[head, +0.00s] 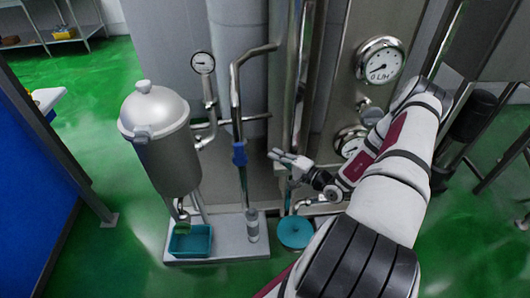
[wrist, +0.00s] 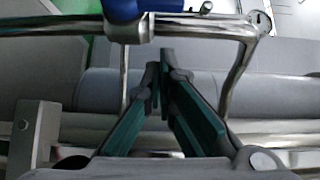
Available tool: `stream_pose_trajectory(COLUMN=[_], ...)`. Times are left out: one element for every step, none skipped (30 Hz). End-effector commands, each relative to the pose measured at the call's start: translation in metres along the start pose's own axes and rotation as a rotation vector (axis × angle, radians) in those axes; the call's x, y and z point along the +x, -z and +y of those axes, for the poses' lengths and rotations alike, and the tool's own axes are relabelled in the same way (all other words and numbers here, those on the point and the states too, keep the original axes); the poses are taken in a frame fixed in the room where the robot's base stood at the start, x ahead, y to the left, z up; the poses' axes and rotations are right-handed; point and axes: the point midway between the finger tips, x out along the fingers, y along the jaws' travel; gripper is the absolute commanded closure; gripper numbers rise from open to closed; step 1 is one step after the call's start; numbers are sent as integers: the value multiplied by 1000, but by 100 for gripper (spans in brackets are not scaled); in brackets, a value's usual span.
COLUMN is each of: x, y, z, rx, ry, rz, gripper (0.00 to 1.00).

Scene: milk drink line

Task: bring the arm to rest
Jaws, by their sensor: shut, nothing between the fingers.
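My gripper (head: 284,158) is shut and empty in the head view, at the end of my white arm, which reaches in from the lower right. In the wrist view its two fingers (wrist: 162,85) come together at their tips, with teal pads on their inner faces. The gripper is in front of the steel tank wall, to the right of a vertical pipe with a blue valve handle (head: 240,154). A blue part of the pipework (wrist: 124,8) shows at the top of the wrist view. I cannot tell whether the gripper touches any pipe.
A steel vessel (head: 165,150) with a lid stands on the left above a teal tray (head: 190,243) on a pale base plate. A teal round object (head: 295,232) is on the floor below my gripper. Gauges (head: 380,60) are on the right panel. Green floor is open at left.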

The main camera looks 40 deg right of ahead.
Motion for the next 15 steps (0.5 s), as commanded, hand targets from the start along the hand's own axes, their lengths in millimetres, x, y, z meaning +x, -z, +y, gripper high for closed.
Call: stream_pose_trajectory(x=[-11, -16, -22, -27, -31, -36, -40, -42, -45, -47, -48, -50, -50, -51, -51], y=[0, 0, 0, 0, 0, 0, 0, 0, 0, 0, -1, -1, -1, -1, -1], z=[0, 0, 0, 0, 1, 1, 1, 1, 1, 1, 1, 1, 1, 1, 1], rx=[1, 1, 1, 1, 0, 0, 0, 1, 1, 1, 1, 1, 1, 1, 0], ry=[-2, -2, -1, -1, -1, -1, -1, 0, 0, 0, 0, 0, 0, 0, 0], rz=[2, 2, 2, 2, 1, 1, 1, 1, 1, 0, 0, -1, -1, -1, -1], gripper=[100, 100, 100, 100, 100, 100, 100, 100, 100, 100, 100, 100, 100, 100, 100])
